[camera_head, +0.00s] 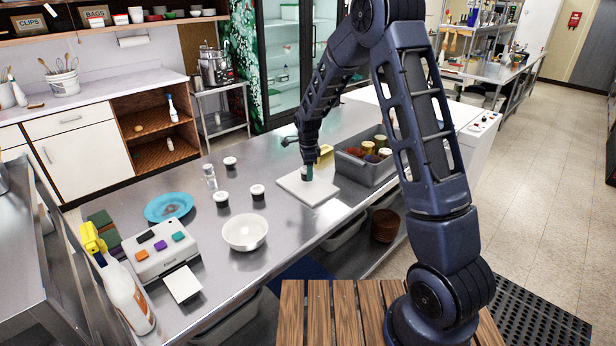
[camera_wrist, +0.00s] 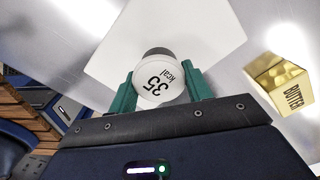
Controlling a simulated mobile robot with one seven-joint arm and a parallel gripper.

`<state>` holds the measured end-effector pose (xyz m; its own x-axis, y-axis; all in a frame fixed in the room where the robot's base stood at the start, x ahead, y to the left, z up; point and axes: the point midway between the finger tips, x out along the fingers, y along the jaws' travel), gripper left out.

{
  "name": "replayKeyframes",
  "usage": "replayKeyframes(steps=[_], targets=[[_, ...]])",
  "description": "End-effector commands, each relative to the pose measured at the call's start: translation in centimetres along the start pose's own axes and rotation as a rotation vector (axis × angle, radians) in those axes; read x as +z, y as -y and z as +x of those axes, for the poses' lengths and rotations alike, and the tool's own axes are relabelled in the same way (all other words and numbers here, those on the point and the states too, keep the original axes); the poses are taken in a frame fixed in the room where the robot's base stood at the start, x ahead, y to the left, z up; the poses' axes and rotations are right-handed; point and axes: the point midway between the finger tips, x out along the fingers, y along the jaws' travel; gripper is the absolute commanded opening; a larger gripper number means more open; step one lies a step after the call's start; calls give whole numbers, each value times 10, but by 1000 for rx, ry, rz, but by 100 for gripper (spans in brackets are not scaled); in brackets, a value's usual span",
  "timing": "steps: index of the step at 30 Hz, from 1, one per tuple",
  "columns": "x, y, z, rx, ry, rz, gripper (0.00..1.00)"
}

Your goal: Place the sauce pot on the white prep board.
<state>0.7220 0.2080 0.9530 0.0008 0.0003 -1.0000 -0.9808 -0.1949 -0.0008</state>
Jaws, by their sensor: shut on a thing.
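My gripper (camera_head: 307,172) is low over the white prep board (camera_head: 322,191). The white board (camera_wrist: 211,38) shows behind the pot in that view. I cannot tell whether the pot touches the board. In the head view the held pot is mostly hidden by my gripper. Three similar dark pots with white lids stand on the steel counter left of the board: one nearer (camera_head: 257,191), one further left (camera_head: 222,199), one behind (camera_head: 230,163).
A grey bin (camera_head: 352,176) of jars stands right of the board. A yellow butter box (camera_wrist: 280,84) is beside the board. A white bowl (camera_head: 245,234), blue plate (camera_head: 168,206), clear shaker (camera_head: 209,176) and spray bottle (camera_head: 127,295) stand on the left of the counter.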

Motion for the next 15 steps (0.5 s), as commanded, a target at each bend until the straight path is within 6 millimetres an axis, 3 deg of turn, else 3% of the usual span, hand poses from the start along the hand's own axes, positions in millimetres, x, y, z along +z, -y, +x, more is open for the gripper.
replayKeyframes(steps=[5,15], targets=[[0,0,23,2,0,0,26],[0,0,26,1,0,0,26]])
